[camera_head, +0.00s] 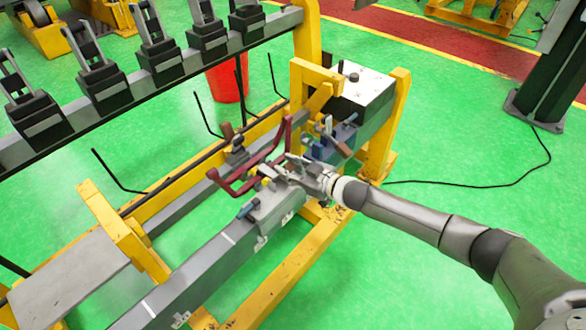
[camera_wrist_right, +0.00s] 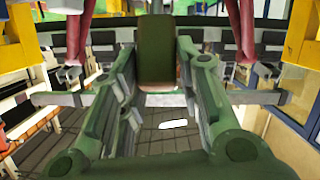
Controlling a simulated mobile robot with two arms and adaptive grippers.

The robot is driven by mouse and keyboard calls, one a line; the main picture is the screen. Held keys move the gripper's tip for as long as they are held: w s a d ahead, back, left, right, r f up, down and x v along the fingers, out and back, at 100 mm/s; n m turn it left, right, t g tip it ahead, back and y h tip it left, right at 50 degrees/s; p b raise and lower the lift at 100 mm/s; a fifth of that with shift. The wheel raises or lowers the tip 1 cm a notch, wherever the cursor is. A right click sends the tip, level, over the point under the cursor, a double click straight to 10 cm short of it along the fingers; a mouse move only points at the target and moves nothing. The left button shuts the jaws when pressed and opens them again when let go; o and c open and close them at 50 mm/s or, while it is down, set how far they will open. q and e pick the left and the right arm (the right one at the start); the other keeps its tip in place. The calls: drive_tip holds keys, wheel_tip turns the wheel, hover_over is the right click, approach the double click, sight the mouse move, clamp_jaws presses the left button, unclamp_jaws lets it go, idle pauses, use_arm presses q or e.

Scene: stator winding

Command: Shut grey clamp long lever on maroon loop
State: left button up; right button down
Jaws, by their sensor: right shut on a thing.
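The maroon loop (camera_head: 236,191) lies across the yellow and grey frame in the head view. In the right wrist view its maroon bars (camera_wrist_right: 75,35) show on both sides of my fingers. My right gripper (camera_head: 290,168) reaches in from the right, close to the loop. In the right wrist view its two fingers (camera_wrist_right: 158,72) are shut on an upright brownish-green piece (camera_wrist_right: 157,42), seemingly the clamp's long lever. The clamp's body is mostly hidden by my gripper. I cannot tell whether the clamp presses on the loop. My left gripper is not in view.
A blue-grey clamp (camera_head: 335,140) with a brown handle stands just beyond my right gripper. A grey beam (camera_head: 215,262) runs toward the lower left. A rail with several dark clamps (camera_head: 110,85) crosses the upper left.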

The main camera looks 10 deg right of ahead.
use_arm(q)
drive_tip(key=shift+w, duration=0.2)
use_arm(e)
drive_tip(key=shift+w+a+r, duration=0.1)
drive_tip(key=shift+w+r, duration=0.1)
drive_tip(key=shift+r, duration=0.25)
drive_tip(key=shift+w+a+r, duration=0.1)
drive_tip(key=shift+w+r, duration=0.1)
drive_tip(key=shift+r, duration=0.25)
drive_tip(key=c, duration=1.3)
unclamp_jaws()
drive_tip(key=shift+w+a, duration=0.1)
drive_tip(key=shift+a, duration=0.05)
drive_tip(key=shift+o, duration=0.9)
drive_tip(key=shift+w+a+f, duration=0.15)
drive_tip(key=shift+f, duration=0.15)
drive_tip(key=shift+w+a+f, duration=0.1)
drive_tip(key=shift+w+f, duration=0.05)
drive_tip(key=shift+f, duration=0.1)
drive_tip(key=shift+s+d, duration=0.3)
drive_tip(key=shift+d, duration=0.05)
drive_tip(key=shift+s+d+r, duration=0.1)
drive_tip(key=shift+s+d, duration=0.1)
drive_tip(key=shift+s, duration=0.05)
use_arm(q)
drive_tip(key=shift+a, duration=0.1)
use_arm(e)
drive_tip(key=v, duration=1)
drive_tip(key=shift+s+d+r, duration=0.15)
drive_tip(key=shift+s, duration=0.05)
